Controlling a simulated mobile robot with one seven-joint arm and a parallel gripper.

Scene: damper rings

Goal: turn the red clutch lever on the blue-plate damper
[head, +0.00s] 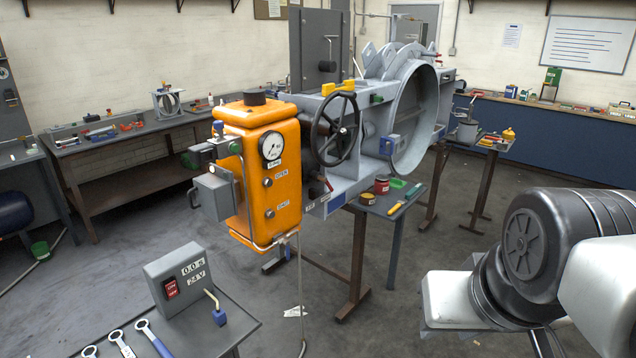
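A large grey damper ring (418,120) stands in its frame on a stand in the middle of the head view. An orange actuator box (270,175) with a round gauge and a black handwheel (335,128) is fixed to its left side. A small red-tipped lever (328,187) shows low on the frame beside the box, below the handwheel. It is too small to tell its exact angle. A small blue part (391,145) sits at the ring's left edge; I cannot tell whether it is the blue plate. My arm shows at the lower right, apart from the damper. My gripper is not in view.
Workbenches line the walls. Floor between the damper and my arm is clear.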

